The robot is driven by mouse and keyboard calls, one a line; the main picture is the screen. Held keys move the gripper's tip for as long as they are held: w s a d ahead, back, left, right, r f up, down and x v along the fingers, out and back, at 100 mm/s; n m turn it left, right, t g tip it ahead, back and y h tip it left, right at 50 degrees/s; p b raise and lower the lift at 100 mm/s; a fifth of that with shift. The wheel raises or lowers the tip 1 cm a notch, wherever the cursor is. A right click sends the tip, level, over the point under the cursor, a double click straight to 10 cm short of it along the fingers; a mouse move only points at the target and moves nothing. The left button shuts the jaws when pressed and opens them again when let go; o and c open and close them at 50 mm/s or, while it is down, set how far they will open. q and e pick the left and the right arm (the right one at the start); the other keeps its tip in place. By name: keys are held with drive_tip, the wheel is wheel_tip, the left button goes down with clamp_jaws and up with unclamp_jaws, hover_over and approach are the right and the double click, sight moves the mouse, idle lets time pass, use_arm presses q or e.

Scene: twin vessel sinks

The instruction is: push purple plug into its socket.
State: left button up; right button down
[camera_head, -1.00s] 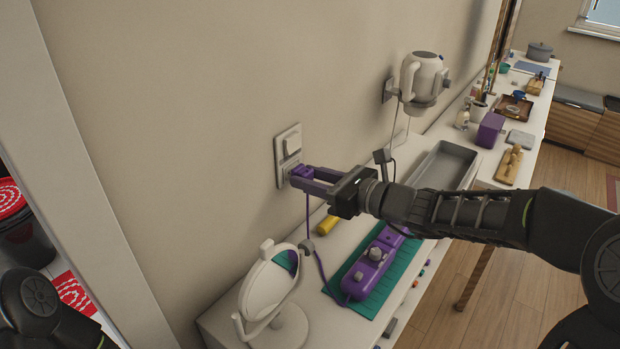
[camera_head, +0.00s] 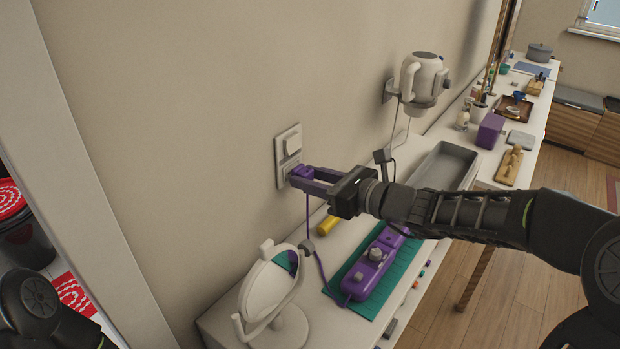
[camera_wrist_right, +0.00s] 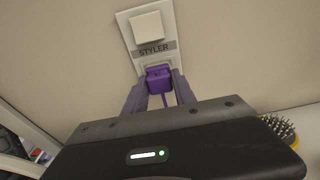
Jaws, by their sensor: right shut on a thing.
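The purple plug (camera_head: 303,172) is at the lower part of the white wall plate (camera_head: 286,147), up against its socket face. In the right wrist view the plug (camera_wrist_right: 159,78) sits below the label "STYLER" on the plate (camera_wrist_right: 147,27). I cannot tell whether it is fully seated. My right gripper (camera_head: 306,178) is shut on the plug, its fingers on either side of it. A purple cord hangs from the plug toward the purple styler (camera_head: 369,270) on a green mat (camera_head: 385,302). Only part of my left arm shows at the lower left; its gripper is out of view.
A white round mirror (camera_head: 268,287) stands on the counter below the plate. A white hair dryer (camera_head: 422,80) hangs on the wall further back. A grey tray (camera_head: 445,165) and a purple box (camera_head: 490,130) stand along the counter. A hairbrush (camera_wrist_right: 278,127) shows in the right wrist view.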

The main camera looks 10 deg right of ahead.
drive_tip(key=shift+w+a, duration=0.35)
drive_tip(key=shift+w, duration=0.05)
drive_tip(key=c, duration=0.9)
unclamp_jaws()
drive_tip(key=shift+c, duration=0.2)
drive_tip(key=shift+d, duration=0.1)
drive_tip(key=shift+s+d, duration=0.25)
drive_tip(key=shift+s, duration=0.05)
drive_tip(key=b+v, duration=0.1)
drive_tip(key=v, duration=0.6)
